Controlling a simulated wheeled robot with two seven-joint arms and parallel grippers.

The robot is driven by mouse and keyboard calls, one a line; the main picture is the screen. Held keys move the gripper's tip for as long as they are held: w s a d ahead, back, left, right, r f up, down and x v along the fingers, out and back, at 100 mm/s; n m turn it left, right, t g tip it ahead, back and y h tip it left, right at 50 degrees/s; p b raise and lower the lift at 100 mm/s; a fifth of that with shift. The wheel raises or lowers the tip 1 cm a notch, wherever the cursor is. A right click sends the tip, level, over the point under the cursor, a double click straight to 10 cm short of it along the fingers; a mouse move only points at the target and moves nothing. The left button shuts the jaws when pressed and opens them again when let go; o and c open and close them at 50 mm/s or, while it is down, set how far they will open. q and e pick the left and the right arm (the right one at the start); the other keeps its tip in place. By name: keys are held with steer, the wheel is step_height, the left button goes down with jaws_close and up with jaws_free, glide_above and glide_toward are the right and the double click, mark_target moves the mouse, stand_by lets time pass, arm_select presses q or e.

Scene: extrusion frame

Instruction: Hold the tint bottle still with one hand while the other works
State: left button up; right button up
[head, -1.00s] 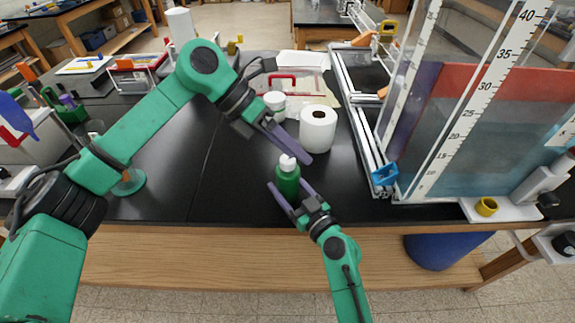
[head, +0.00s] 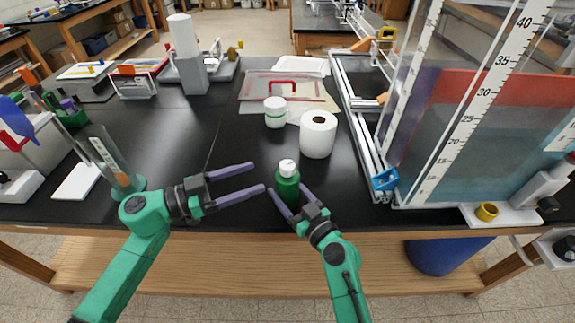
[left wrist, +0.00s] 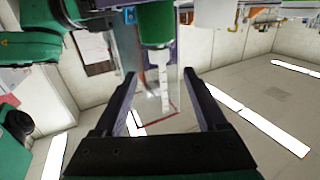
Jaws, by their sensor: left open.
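The tint bottle (head: 287,189) is green with a white top and stands upright near the table's front edge. My right gripper (head: 286,190) comes from the front, with its fingers against both sides of the bottle. My left gripper (head: 259,177) is open and empty, just left of the bottle, its fingers pointing right toward it. Small details on the bottle's top are too small to tell. In the left wrist view, a green body (left wrist: 156,24), seemingly the bottle, shows beyond the open fingers (left wrist: 158,88).
A white roll (head: 318,135) and a white jar (head: 275,112) stand behind the bottle. A clear tank with a scale (head: 470,120) stands at the right. A stand with a green base (head: 128,187) is at the left. The black tabletop (head: 180,140) between is clear.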

mark_target(288, 164)
arm_select(q)
steer(key=x, duration=1)
jaws_close()
